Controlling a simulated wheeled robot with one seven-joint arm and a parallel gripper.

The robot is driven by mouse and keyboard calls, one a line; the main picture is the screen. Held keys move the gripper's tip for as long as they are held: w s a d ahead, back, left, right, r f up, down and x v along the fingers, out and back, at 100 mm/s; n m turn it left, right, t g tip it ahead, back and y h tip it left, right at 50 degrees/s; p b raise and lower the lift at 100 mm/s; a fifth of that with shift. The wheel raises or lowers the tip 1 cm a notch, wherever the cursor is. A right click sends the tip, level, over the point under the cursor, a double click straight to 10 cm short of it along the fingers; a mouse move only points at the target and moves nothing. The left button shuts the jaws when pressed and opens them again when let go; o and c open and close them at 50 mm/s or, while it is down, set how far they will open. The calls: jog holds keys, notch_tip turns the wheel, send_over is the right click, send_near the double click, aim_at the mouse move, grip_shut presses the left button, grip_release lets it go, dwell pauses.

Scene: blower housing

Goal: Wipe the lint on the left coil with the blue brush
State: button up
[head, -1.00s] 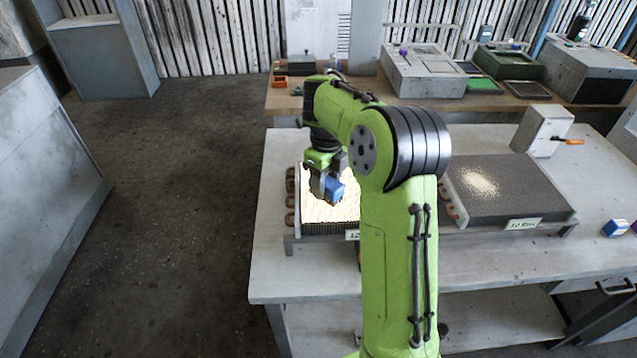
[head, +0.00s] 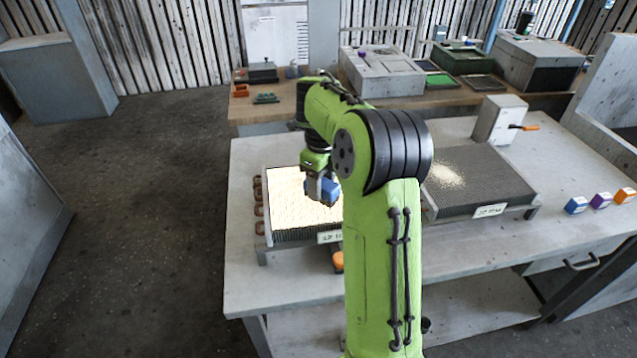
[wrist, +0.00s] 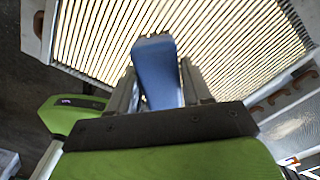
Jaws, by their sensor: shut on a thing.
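The left coil (head: 290,205) lies on the bench, a finned panel with a very bright, washed-out top. I cannot make out lint on it in the head view. In the wrist view its pale fins (wrist: 90,35) run as stripes and no clear lint patch shows. My gripper (head: 318,178) is over the right part of this coil, shut on the blue brush (head: 325,189). The brush also shows between the fingers in the wrist view (wrist: 157,72). Its underside is hidden, so I cannot tell whether it touches the fins.
A right coil (head: 500,180) bears a pale speckled patch. My arm covers the gap between the coils. Blue (head: 576,205), purple (head: 600,200) and orange (head: 625,195) blocks stand at the bench's right. A grey box with an orange handle (head: 497,120) stands behind.

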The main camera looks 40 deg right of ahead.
jog(key=shift+r+p, duration=2.25)
jog(key=shift+r, duration=0.75)
notch_tip(320, 180, up, 3)
jog(key=shift+r+p, duration=0.15)
jog(key=shift+p, duration=1.1)
